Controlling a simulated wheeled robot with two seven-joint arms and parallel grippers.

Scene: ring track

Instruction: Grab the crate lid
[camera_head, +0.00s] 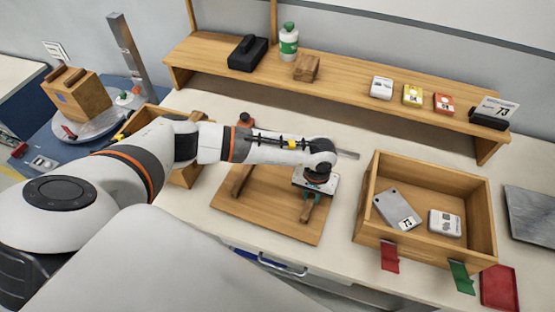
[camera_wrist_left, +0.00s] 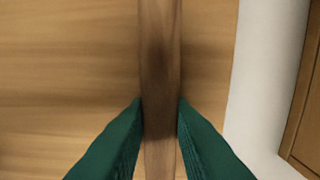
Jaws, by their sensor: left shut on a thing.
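The crate lid (camera_head: 262,217) is a flat light-wood board on the white bench, with darker wooden bars on top. One bar (camera_head: 240,180) is at its left. My left gripper (camera_head: 310,196) is over the right part of the lid, shut on the other bar. In the left wrist view my gripper's green fingers (camera_wrist_left: 160,120) press both sides of this dark bar (camera_wrist_left: 160,50), with the lid's board (camera_wrist_left: 70,60) beneath. The board appears to lie flat. My arm hides its far edge. My right gripper is not in view.
An open wooden crate (camera_head: 370,205) right of the lid holds a grey plate (camera_head: 398,209) and a white box (camera_head: 445,223). A raised wooden shelf (camera_head: 340,85) runs behind. Red (camera_head: 390,256) and green (camera_head: 461,277) tags hang at the crate's front.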

